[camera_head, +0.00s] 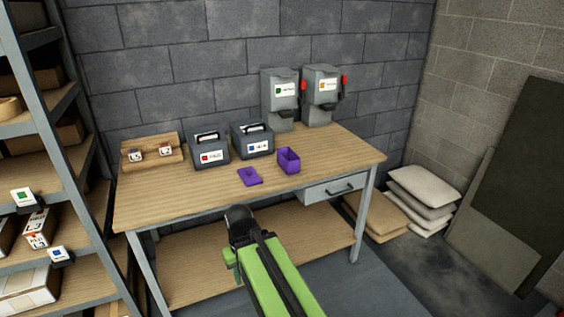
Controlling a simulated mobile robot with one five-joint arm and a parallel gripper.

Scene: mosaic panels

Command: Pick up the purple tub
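The purple tub (289,162) is a small open box standing upright on the wooden workbench (330,160), right of the bench's middle. A flat purple lid (249,176) lies on the bench to its left, apart from it. My green arm reaches up from the bottom of the picture. My gripper (238,220) is at its dark end, in front of the bench's front edge, below and left of the tub. It is not touching the tub. Its fingers are too dark and small to tell open from shut.
Two grey boxes with handles (209,148) (252,140) and two grey dispensers (280,95) (323,92) stand behind the tub. A wooden rack (152,152) is at the left. Shelving (75,165) stands far left; sacks (425,185) lie right. Bare bench lies right of the tub.

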